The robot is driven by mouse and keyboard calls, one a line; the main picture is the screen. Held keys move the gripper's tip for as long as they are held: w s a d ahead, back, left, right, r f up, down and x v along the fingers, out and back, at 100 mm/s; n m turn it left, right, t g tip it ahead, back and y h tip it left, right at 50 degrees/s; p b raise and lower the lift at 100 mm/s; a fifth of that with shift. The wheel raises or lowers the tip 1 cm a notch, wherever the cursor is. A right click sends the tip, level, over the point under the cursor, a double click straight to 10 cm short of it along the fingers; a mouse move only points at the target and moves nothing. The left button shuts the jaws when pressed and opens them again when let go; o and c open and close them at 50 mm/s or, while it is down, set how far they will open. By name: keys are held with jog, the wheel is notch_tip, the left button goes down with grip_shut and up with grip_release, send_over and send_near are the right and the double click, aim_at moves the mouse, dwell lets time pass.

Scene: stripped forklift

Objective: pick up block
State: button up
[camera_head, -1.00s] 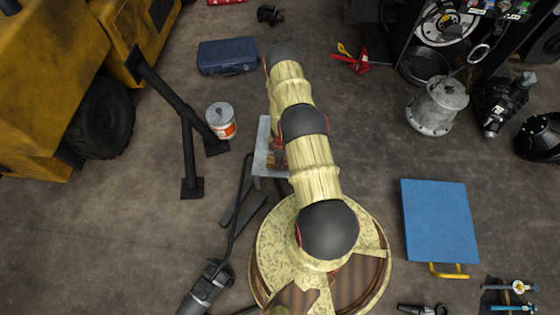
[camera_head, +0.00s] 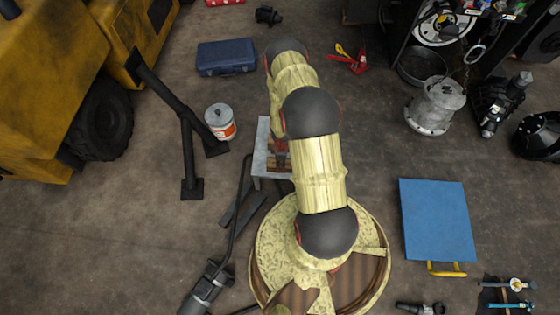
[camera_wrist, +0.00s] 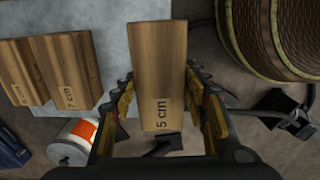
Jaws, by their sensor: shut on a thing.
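A wooden block (camera_wrist: 160,50) marked "5 cm" stands between the fingers of my gripper (camera_wrist: 158,88) in the wrist view. The gripper is shut on it, with one finger at each side. Two more wooden blocks lie to the left on a grey table top: one marked "7 cm" (camera_wrist: 68,65) and another (camera_wrist: 18,72) beside it. In the head view my arm hides most of the grey table (camera_head: 262,140), and the held block cannot be made out clearly there.
A white bucket (camera_head: 220,120) with an orange label and a black metal stand (camera_head: 185,110) are left of the table. A blue toolbox (camera_head: 227,56) lies behind it. A blue platform (camera_head: 437,220) with a yellow handle is at right, with open floor between.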

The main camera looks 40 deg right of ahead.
jog(key=s+a+r+p, duration=0.1)
jog(key=s+a+r, duration=0.3)
jog(key=s, duration=0.4)
jog(key=shift+a+r, duration=0.3)
jog(key=shift+a, duration=0.2)
